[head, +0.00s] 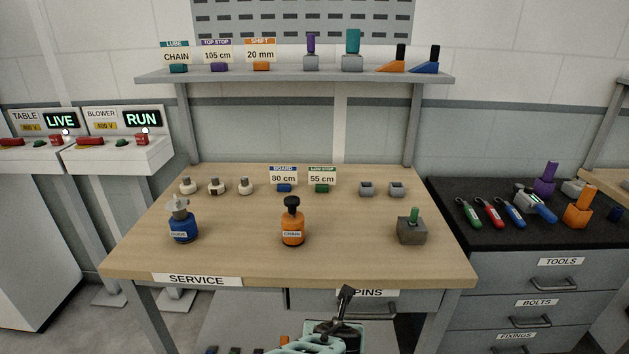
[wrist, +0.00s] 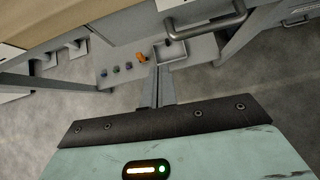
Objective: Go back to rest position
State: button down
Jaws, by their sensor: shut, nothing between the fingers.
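My gripper (head: 346,292) is low in front of the service table (head: 125,262), near the PINS drawer (head: 310,300), below the tabletop. In the wrist view my gripper (wrist: 158,68) shows as narrow fingers together, with nothing between them. The fingers point toward the space under the table and appear to hang free. The teal wrist housing fills the bottom of the wrist view.
The tabletop holds a blue oiler (head: 184,226), an orange CHAIN bottle (head: 292,229) and a grey block with green peg (head: 411,229). A shelf (head: 290,77) stands above. A drawer handle (wrist: 205,20) and small parts, one orange (wrist: 143,58), are near the fingers.

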jog(key=s+d+r+m+g, duration=0.4)
jog(key=s+d+r+m, duration=0.1)
jog(key=s+r+m, duration=0.6)
jog(key=s+d+r+m+g+y, duration=0.1)
jog(key=s+d+r+m+g, duration=0.3)
jog(key=s+r+m, duration=0.6)
notch_tip(320, 180, up, 6)
jog(key=m, duration=0.6)
jog(key=shift+s+d+f+g, duration=0.2)
jog(key=shift+s+d+g, duration=0.1)
jog(key=shift+s+d, duration=0.05)
